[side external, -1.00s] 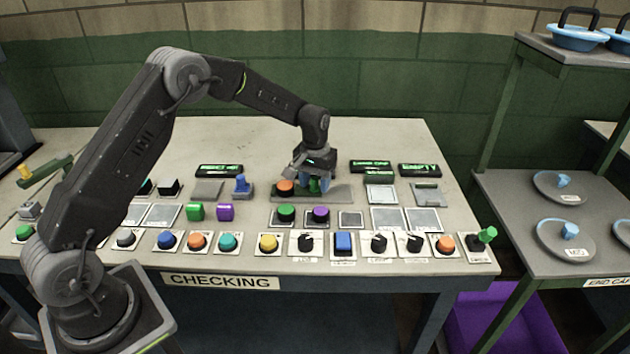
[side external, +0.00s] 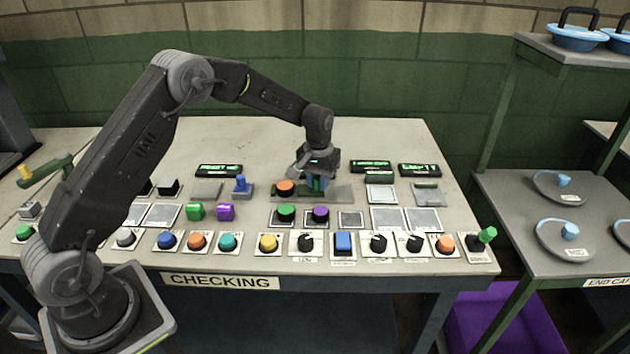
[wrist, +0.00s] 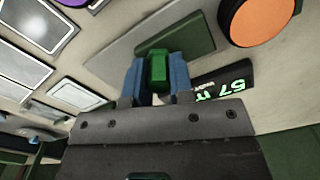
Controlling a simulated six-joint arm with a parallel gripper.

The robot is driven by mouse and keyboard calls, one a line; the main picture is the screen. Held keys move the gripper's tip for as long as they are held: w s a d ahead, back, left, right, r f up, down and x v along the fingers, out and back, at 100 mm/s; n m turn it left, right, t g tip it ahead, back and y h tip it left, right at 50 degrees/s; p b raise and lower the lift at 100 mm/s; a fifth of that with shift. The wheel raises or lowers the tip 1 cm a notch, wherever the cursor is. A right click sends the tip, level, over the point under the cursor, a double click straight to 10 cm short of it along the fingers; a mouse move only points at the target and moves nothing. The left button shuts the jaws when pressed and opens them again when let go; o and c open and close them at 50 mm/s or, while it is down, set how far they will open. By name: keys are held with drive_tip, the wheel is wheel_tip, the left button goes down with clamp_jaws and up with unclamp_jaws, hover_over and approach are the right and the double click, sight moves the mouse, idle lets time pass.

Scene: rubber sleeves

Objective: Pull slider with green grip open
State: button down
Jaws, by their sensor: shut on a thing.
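The green grip (wrist: 159,68) of the slider stands up between the two blue fingers of my gripper (wrist: 159,82) in the wrist view. The fingers are shut on it, one on each side. The slider's grey-green plate (wrist: 188,35) lies flat on the bench behind the grip. In the side view my gripper (side external: 318,184) is low over the plate (side external: 342,194), just right of an orange knob (side external: 285,187). The fingers mostly hide the grip there.
The orange knob (wrist: 257,18) is close by. A lit display (wrist: 225,88) lies beside the plate. Green (side external: 286,212) and purple (side external: 320,214) buttons sit in front.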

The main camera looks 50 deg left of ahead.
drive_tip(key=shift+w+d, duration=0.7)
drive_tip(key=shift+d, duration=0.05)
drive_tip(key=c, duration=1)
unclamp_jaws()
drive_tip(key=shift+r, duration=0.1)
wheel_tip(320, 180, up, 14)
